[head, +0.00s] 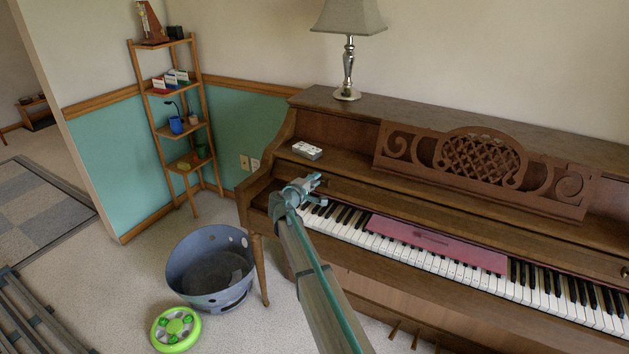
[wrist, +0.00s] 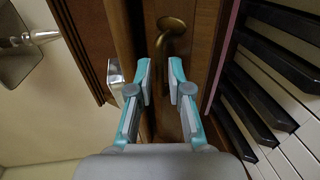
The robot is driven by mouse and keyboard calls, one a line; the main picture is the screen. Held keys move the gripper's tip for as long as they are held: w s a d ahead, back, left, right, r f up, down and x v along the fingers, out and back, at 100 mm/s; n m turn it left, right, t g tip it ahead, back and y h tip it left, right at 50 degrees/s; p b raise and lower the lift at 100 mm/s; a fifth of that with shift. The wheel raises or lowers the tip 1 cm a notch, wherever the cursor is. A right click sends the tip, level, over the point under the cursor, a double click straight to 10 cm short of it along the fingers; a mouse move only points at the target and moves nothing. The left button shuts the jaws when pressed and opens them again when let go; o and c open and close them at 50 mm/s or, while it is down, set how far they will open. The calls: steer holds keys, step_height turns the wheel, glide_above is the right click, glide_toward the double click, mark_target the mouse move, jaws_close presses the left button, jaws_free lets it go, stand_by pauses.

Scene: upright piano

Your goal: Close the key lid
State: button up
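The wooden upright piano has its keys (head: 345,222) uncovered. The key lid (head: 400,203) appears as a wooden strip behind the keys, pushed back. A brass knob (wrist: 170,27) stands on this wood in the wrist view, and another brass knob (head: 625,272) shows at the far right in the head view. My gripper (head: 316,181) is at the left end of the keyboard, over the lid strip. In the wrist view its fingers (wrist: 161,70) are apart and empty, with the near knob just beyond the tips. Contact with the knob cannot be told.
A pink strip (head: 440,240) lies across the middle keys. A carved music stand (head: 480,165) rises behind. A small white-topped box (head: 307,150) and a lamp (head: 348,70) stand on the piano. A grey tub (head: 211,264) and green toy (head: 176,329) are on the floor, left.

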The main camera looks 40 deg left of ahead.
steer(key=shift+w, duration=0.1)
jaws_close()
steer(key=shift+f, duration=0.15)
